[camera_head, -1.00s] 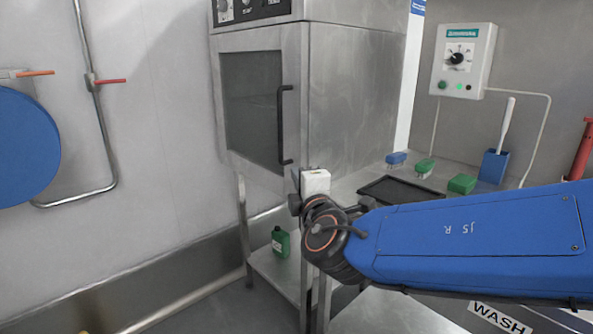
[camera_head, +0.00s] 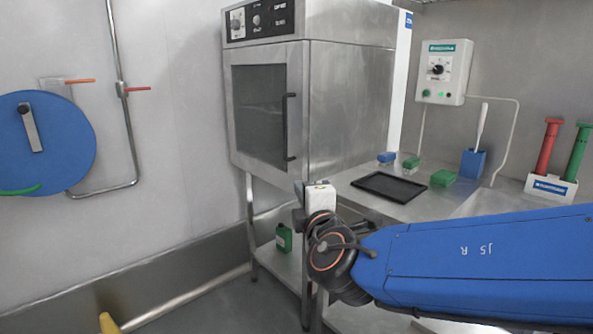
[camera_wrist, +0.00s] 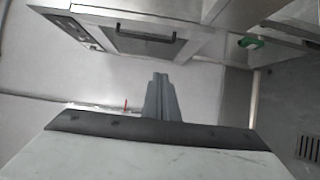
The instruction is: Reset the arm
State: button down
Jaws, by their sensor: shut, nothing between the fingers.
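My blue arm (camera_head: 470,262) reaches in from the right in the head view and ends at a black wrist joint with a white block (camera_head: 320,198). The fingers cannot be made out in the head view. In the wrist view my gripper (camera_wrist: 160,78) shows as grey fingers pressed together, shut and empty. The fingers point toward the plain wall, with nothing touching them.
A steel oven (camera_head: 315,95) stands behind the wrist, its door closed. A counter beside it holds a black tray (camera_head: 388,187), a green brush (camera_head: 443,178) and a blue holder (camera_head: 472,164). A green bottle (camera_head: 284,238) sits on the low shelf. A blue hose reel (camera_head: 75,145) hangs left.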

jog(key=s+d+f+m+g+h, duration=0.2)
jog(key=d+f+m+h, duration=0.15)
jog(key=d, duration=0.55)
jog(key=s+d+f+m+g+h, duration=0.25)
jog(key=d+m, duration=0.25)
jog(key=d, duration=0.5)
jog(key=s+d+f+m+g+h, duration=0.2)
jog(key=d+f+m+h, duration=0.2)
jog(key=d, duration=0.5)
jog(key=s+d+f+m+g+y, duration=0.35)
jog(key=s+f+m+g, duration=0.25)
jog(key=s+f, duration=0.5)
jog(key=s+a+m+y, duration=0.2)
jog(key=s+a, duration=0.1)
jog(key=s, duration=0.3)
jog(key=shift+a+r, duration=0.2)
jog(key=shift+a, duration=0.15)
jog(key=shift+y, duration=0.25)
